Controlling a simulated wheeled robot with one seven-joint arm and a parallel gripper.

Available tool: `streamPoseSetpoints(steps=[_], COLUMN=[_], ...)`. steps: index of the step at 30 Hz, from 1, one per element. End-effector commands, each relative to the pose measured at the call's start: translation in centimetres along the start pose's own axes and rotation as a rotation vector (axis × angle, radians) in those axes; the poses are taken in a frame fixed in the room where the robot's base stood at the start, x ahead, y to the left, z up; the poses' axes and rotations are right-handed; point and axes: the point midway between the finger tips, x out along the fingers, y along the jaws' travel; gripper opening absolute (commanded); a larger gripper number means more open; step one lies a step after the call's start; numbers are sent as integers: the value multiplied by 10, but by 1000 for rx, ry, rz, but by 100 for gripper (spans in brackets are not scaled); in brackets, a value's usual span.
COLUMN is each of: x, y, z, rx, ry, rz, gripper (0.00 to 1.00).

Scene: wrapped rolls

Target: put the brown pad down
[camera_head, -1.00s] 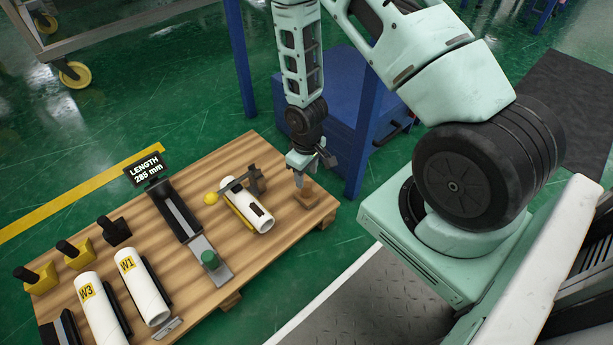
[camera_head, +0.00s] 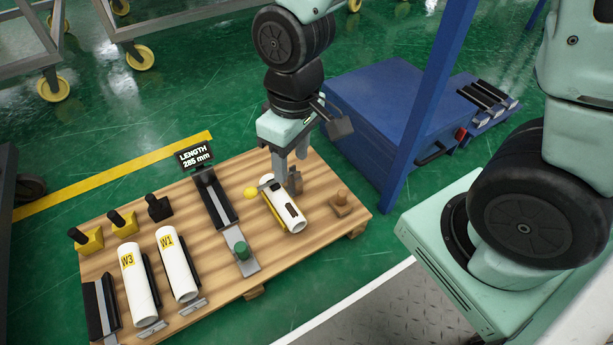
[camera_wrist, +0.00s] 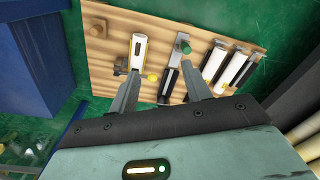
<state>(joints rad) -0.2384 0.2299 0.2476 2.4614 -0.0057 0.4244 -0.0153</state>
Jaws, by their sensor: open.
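The brown pad (camera_head: 340,207), a small flat block with a brown knob, rests on the wooden pallet (camera_head: 325,182) near its right corner. It also shows in the wrist view (camera_wrist: 97,29), at the upper left. My gripper (camera_head: 290,172) is open above the pallet, beyond and left of the pad, near the far end of a white roll. In the wrist view its two fingers (camera_wrist: 160,78) stand apart with nothing between them. The pad is clear of both fingers. In the head view the near finger partly hides the clamp behind.
The short white roll (camera_head: 287,208) with a yellow-knobbed clamp lies left of the pad. Further left are a black trough, a green-knobbed slide (camera_head: 241,251), rolls W1 (camera_head: 177,265) and W3 (camera_head: 139,285), and yellow and black stamps. A blue cabinet (camera_head: 390,115) stands behind the pallet.

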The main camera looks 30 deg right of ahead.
Motion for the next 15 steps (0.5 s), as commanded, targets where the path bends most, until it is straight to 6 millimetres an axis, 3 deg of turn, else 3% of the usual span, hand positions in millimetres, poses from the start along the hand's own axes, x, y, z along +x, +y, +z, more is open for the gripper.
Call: streamPoseSetpoints(steps=[1,3,6,10,15], x=[-18,-36,-53,-64,-67], y=[-20,-42,-64,-78,-82], z=[11,27,49,68,74], rx=[-40,-80,-124,-158,-168], ry=[8,4,-2,-7,-11], rz=[1,1,3,6,7], gripper=[48,48,48,48,48])
